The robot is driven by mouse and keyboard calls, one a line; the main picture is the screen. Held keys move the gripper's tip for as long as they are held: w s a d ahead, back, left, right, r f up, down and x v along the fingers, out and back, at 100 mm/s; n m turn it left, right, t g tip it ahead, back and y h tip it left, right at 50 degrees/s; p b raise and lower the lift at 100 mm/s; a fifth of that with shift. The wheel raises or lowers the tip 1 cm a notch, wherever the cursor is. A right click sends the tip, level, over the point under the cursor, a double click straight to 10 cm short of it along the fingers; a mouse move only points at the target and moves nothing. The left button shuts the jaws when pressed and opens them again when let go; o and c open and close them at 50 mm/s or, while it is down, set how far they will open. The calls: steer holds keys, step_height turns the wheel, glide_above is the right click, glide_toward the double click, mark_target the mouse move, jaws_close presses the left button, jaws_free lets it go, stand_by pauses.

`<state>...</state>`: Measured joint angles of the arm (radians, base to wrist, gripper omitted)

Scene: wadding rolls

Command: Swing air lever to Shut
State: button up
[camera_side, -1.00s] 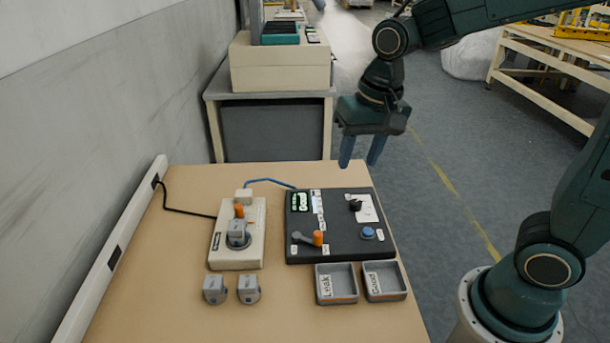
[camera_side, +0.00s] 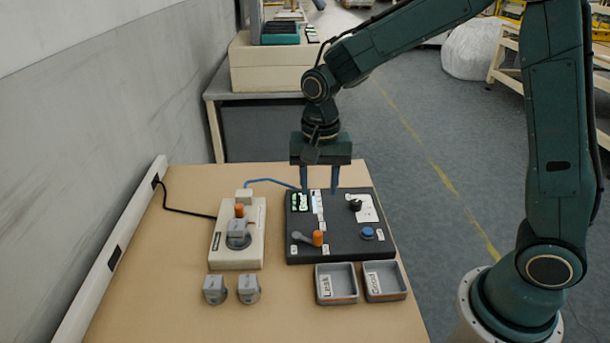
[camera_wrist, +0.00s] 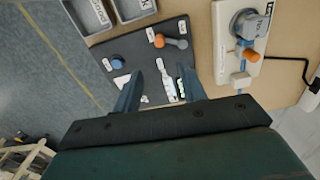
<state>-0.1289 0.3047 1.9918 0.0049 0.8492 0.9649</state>
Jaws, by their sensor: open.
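The air lever (camera_side: 318,238) is a grey arm with an orange knob on the black panel (camera_side: 345,252). In the side view its arm points right from its pivot. Small white labels sit near it, too small to read. The lever also shows in the wrist view (camera_wrist: 159,41). My gripper (camera_side: 319,191) is open and empty, fingers pointing down above the back part of the panel, behind the lever. In the wrist view my gripper (camera_wrist: 160,72) has its fingertips apart, with the lever beyond them.
A black knob (camera_side: 355,205) and a blue button (camera_side: 368,233) are on the panel's right. A beige fixture (camera_side: 223,258) with a grey part and orange knob stands left. Two grey parts (camera_side: 214,290) and the Leak (camera_side: 337,299) and Good (camera_side: 386,296) trays lie in front.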

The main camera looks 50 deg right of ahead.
mark_target(318, 232)
step_height(318, 232, down, 14)
steer(key=shift+r, duration=0.2)
stand_by(0.5)
jaws_close()
